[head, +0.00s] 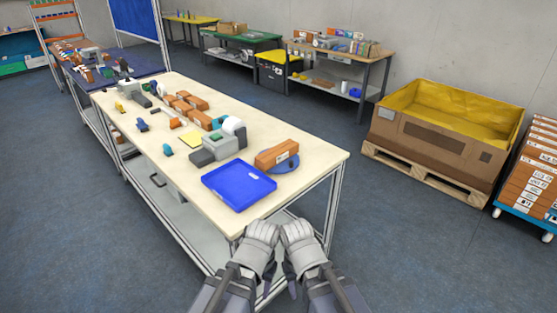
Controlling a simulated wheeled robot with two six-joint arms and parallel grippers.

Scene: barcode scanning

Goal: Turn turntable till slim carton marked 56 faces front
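A blue round turntable (291,164) sits near the right end of the cream workbench, partly hidden under an orange-brown carton (275,155). The carton lies across it with small white labels on its near side, too small to read, so I cannot tell if one says 56. My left gripper (262,230) and my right gripper (297,230) are side by side at the bench's front edge, apart from the turntable and the carton. Whether their fingers are open or shut is not clear. Nothing is visibly held.
An empty blue tray (239,186) lies left of the turntable, between it and the front edge. A grey device (217,148) with a white roll stands behind the tray. Several orange boxes (188,103) and small tools lie farther along the bench (310,178). A large cardboard crate (420,145) stands right.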

